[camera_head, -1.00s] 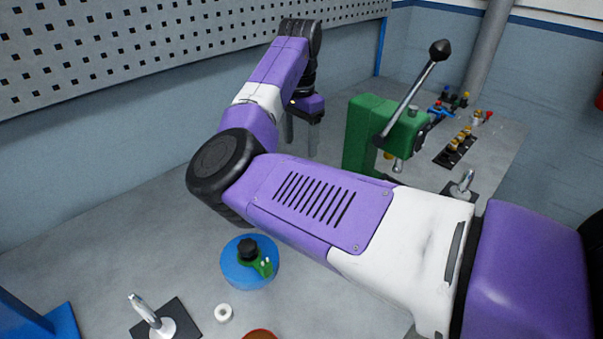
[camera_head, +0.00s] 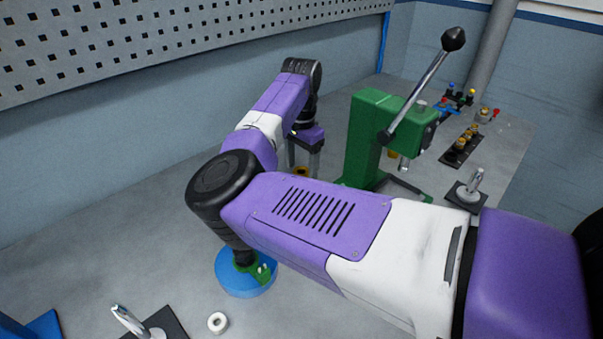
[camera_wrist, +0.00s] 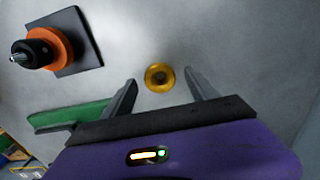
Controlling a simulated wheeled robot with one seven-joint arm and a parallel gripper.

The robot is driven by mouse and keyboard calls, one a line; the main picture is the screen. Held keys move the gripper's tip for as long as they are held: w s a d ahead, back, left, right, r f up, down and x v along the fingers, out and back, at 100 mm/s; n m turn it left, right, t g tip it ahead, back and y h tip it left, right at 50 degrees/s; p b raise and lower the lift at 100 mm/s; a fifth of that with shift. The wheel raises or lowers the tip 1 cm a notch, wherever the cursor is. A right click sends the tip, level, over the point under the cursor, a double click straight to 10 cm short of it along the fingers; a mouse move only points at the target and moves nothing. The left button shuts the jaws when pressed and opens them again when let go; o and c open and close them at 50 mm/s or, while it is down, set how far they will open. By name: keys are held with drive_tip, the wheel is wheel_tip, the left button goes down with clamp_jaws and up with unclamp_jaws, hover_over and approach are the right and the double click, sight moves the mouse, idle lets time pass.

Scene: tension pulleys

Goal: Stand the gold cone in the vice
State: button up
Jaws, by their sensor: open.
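The gold cone (camera_wrist: 159,77) shows in the wrist view as a round gold shape with a darker centre, seen from above on the grey bench. My gripper (camera_wrist: 160,80) is open, with one finger on each side of it and a visible gap to both. In the head view, a bit of gold (camera_head: 301,171) shows low between the fingers of my gripper (camera_head: 303,166). Whether the fingers reach down to the cone's height is hard to tell. I cannot pick out the vice with certainty.
A green press (camera_head: 372,140) with a long lever stands right of my gripper. A black-and-orange part on a dark plate (camera_wrist: 85,45) shows in the wrist view. A blue disc (camera_head: 240,284) and a white ring (camera_head: 217,323) lie nearer.

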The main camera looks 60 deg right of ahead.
drive_tip(key=shift+f, duration=0.3)
clamp_jaws()
wheel_tip(320, 180, up, 20)
idle(0.7)
